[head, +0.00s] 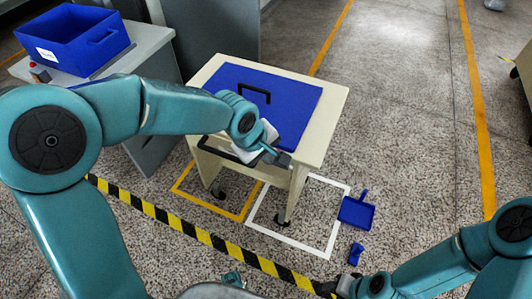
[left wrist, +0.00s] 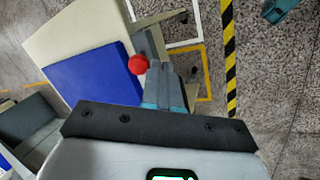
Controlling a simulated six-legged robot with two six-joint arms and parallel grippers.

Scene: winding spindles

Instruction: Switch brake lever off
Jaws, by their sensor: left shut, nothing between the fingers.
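A red ball knob (left wrist: 138,64), which looks like the end of the brake lever, shows in the left wrist view at the edge of the cream cart (left wrist: 62,38). Its stem cannot be made out. My left gripper (left wrist: 165,68) is shut and empty, its fingertips right beside the knob; I cannot tell if they touch it. In the head view my left gripper (head: 277,156) is at the front right edge of the cart (head: 318,140), and the knob is hidden there. My right gripper (head: 345,287) is low at the bottom, its fingers unclear.
The cart has a blue top (head: 295,105) with a black handle, and stands on castors. A blue dustpan (head: 357,211) and a small blue item (head: 355,254) lie on the floor at right. A blue bin (head: 75,40) sits on a grey cabinet.

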